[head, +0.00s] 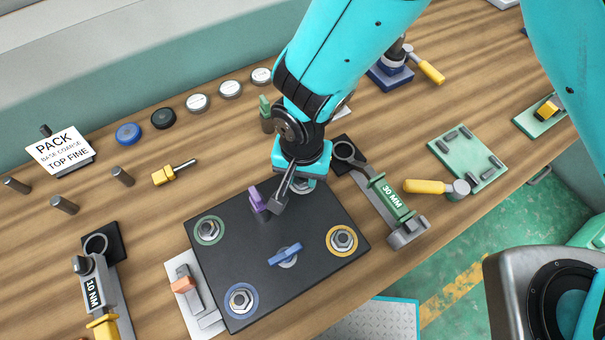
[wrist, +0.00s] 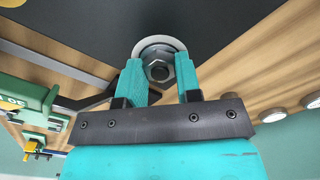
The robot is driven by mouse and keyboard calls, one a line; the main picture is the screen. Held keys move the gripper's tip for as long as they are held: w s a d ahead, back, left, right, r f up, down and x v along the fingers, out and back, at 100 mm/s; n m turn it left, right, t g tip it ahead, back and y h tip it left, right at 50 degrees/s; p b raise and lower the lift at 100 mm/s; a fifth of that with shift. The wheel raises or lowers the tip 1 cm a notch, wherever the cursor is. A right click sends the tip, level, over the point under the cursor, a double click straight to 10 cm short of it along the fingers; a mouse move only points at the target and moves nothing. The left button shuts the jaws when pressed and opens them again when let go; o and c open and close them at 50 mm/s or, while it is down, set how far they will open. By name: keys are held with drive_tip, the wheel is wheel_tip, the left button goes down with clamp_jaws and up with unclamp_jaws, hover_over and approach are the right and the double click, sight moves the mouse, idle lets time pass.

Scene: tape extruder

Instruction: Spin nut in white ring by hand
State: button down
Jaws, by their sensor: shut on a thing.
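The hex nut (wrist: 158,70) sits on a stud inside a white ring (wrist: 147,43) on the black plate (head: 240,266). In the wrist view it lies between the two teal fingers of my gripper (wrist: 160,76), which is shut on it. In the head view my gripper (head: 303,180) is over the plate's far right corner, and the arm mostly hides this nut and ring. Other nuts sit in a green ring (head: 209,230), a yellow ring (head: 342,240) and a blue ring (head: 241,299). A blue handle (head: 285,254) is at the plate's middle.
A purple knob (head: 258,200) stands close left of my gripper. Several round caps (head: 197,103) line the back.

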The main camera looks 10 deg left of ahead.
drive_tip(key=shift+w+m, duration=0.15)
drive_tip(key=shift+m, duration=0.55)
drive_tip(key=shift+r+m, duration=0.1)
drive_tip(key=shift+m, duration=1)
drive_tip(key=c, duration=0.7)
unclamp_jaws()
